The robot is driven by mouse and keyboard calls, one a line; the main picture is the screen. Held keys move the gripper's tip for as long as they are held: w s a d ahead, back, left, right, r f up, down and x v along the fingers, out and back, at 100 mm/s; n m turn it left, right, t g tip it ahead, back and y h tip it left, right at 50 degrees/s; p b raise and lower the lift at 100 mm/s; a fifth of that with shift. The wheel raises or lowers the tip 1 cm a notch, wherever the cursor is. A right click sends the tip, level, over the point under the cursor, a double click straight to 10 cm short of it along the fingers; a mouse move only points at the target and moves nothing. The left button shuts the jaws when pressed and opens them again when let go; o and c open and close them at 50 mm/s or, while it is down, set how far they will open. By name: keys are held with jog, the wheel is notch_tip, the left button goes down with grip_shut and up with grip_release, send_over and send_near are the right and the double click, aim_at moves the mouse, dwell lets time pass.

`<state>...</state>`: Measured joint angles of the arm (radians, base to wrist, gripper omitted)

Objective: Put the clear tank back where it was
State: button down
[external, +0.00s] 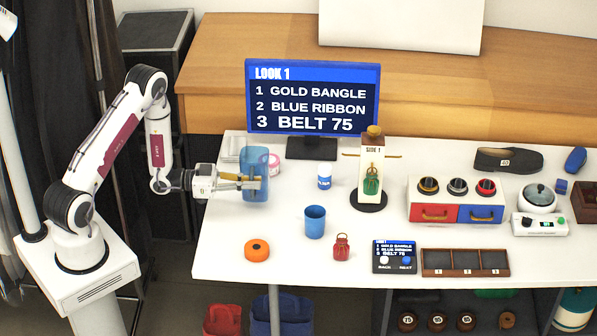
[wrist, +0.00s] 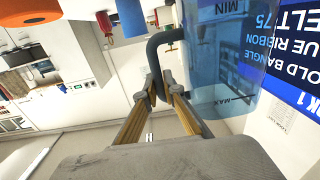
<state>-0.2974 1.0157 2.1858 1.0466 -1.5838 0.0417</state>
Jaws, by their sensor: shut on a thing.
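The clear tank (external: 256,163) is a see-through blue vessel with MIN and MAX marks, held at the left end of the white table. In the wrist view the tank (wrist: 220,65) fills the upper middle, and its dark grey curved handle (wrist: 153,52) runs down between my fingertips. My gripper (external: 256,184) is shut on this handle; the brass-coloured fingers also show in the wrist view (wrist: 161,92). The tank looks roughly upright in the external view. I cannot tell for sure how far its bottom is above the table.
A pink-and-white roll (external: 273,164) is close behind the tank. The screen (external: 313,96) rises behind. Bare tabletop (external: 225,235) lies in front of the tank.

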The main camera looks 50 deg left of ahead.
aim_at(252, 194)
jog(key=shift+f, duration=1.75)
jog(key=c, duration=2.2)
grip_release()
jog(key=shift+o, duration=0.2)
jog(key=v, duration=1.2)
